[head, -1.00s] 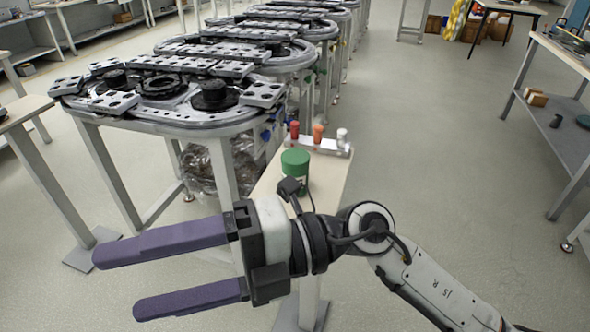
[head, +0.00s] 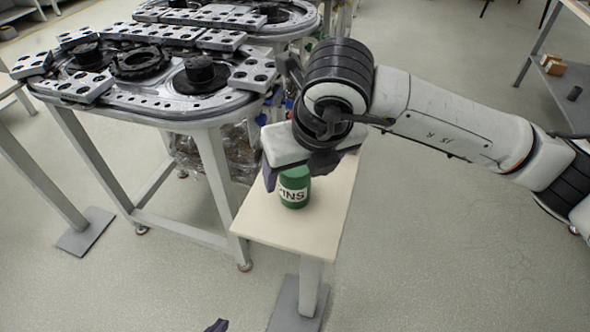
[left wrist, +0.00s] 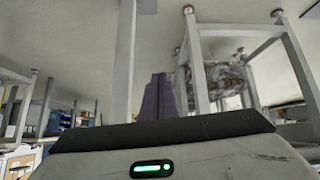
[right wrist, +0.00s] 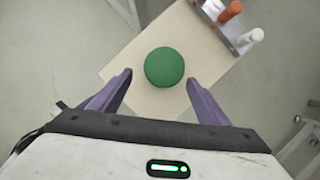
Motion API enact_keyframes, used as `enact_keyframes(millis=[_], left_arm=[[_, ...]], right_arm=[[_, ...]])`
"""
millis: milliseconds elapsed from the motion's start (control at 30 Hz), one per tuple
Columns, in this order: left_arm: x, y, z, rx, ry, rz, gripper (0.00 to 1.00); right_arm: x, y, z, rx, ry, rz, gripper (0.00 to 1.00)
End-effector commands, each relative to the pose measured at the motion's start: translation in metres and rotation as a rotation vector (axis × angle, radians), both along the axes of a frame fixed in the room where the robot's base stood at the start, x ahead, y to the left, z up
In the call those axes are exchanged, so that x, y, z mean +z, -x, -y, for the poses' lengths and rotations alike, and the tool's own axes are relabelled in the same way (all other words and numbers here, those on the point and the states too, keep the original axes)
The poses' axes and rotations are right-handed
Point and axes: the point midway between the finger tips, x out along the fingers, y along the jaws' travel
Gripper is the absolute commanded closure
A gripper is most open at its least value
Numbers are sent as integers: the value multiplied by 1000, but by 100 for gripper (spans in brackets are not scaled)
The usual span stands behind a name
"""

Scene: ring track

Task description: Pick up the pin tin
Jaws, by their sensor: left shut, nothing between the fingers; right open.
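The green pin tin (head: 294,190), with a white label reading "INS" in view, stands upright on a small pale table (head: 275,225). My right gripper (head: 288,178) is above the tin, pointing down, and partly hides its top. In the right wrist view the tin's round green lid (right wrist: 165,67) lies at and just beyond the open fingertips (right wrist: 159,79), with a gap on each side. My left gripper (left wrist: 158,98) is shut and empty. Only its dark tip (head: 218,326) shows at the bottom of the head view.
A rack holding an orange item (right wrist: 231,10) and a white item (right wrist: 251,37) stands at the small table's far end. The big ring-track table (head: 150,115) is close by on the left. Open floor lies to the right.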

Motion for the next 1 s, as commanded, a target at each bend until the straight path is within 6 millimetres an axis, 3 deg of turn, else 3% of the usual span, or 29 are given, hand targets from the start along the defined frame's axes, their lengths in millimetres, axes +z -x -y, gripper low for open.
enact_keyframes(millis=[200, 567, 867, 1000], left_arm=[[-10, 15, 1, -3, -1, -36, 100], [3, 8, 0, 1, 2, -20, 100], [4, 3, -3, 6, -2, -9, 100], [4, 3, -3, 6, -1, -10, 100]], right_arm=[[-19, -8, -3, 1, 0, -1, 30], [-60, -29, -6, 1, 0, -2, 30], [-64, -31, -7, 3, -1, 1, 30], [-64, -31, -7, 3, -1, 1, 54]])
